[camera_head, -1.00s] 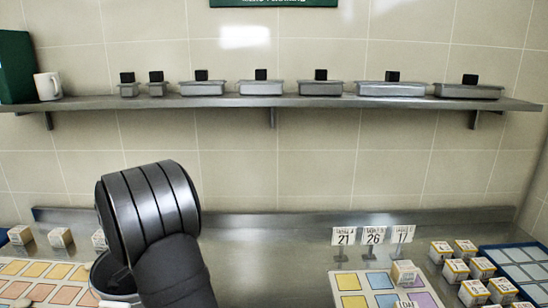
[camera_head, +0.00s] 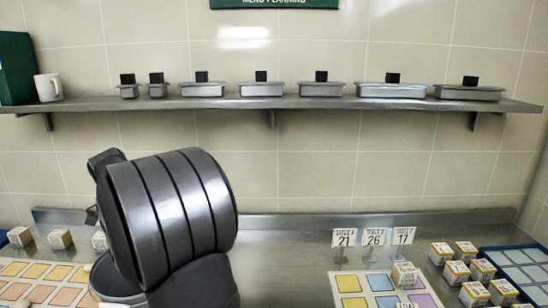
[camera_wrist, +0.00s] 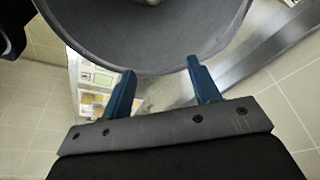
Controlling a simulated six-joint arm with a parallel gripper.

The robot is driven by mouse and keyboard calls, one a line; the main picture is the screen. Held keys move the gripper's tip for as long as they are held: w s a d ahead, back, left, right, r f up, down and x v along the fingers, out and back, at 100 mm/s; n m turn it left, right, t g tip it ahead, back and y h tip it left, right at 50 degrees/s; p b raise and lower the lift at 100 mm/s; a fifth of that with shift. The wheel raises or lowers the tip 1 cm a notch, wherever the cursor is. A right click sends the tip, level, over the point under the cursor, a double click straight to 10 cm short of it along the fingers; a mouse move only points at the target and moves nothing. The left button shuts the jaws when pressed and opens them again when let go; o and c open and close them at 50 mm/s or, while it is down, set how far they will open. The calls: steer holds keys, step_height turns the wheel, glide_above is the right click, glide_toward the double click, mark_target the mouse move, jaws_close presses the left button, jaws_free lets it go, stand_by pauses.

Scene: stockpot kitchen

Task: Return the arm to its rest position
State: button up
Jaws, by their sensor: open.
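My gripper (camera_wrist: 160,68) shows in the wrist view with its two blue fingers spread apart. Nothing is between the fingertips. In the head view my bulky dark arm link fills the lower left of the picture, and the gripper's fingers cannot be made out there. A slim dark part of my arm sticks out behind that link at its upper left.
Number signs (camera_head: 374,237) and several small boxes (camera_head: 466,252) stand on the counter at right. A wall shelf (camera_head: 290,102) holds lidded pans and a white mug (camera_head: 48,87). Mid-counter looks clear.

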steer(key=w+a+n+y, duration=0.2)
steer(key=a+n, duration=0.9)
steer(key=a, duration=0.2)
steer(key=w+a+n+y, duration=0.2)
steer(key=a+n+y, duration=0.1)
steer(key=a+n, duration=0.8)
steer(key=shift+a+r+g, duration=0.15)
steer(key=shift+a+g, duration=0.15)
steer(key=shift+a, duration=0.7)
steer(key=shift+n, duration=0.3)
steer(key=shift+o, duration=0.4)
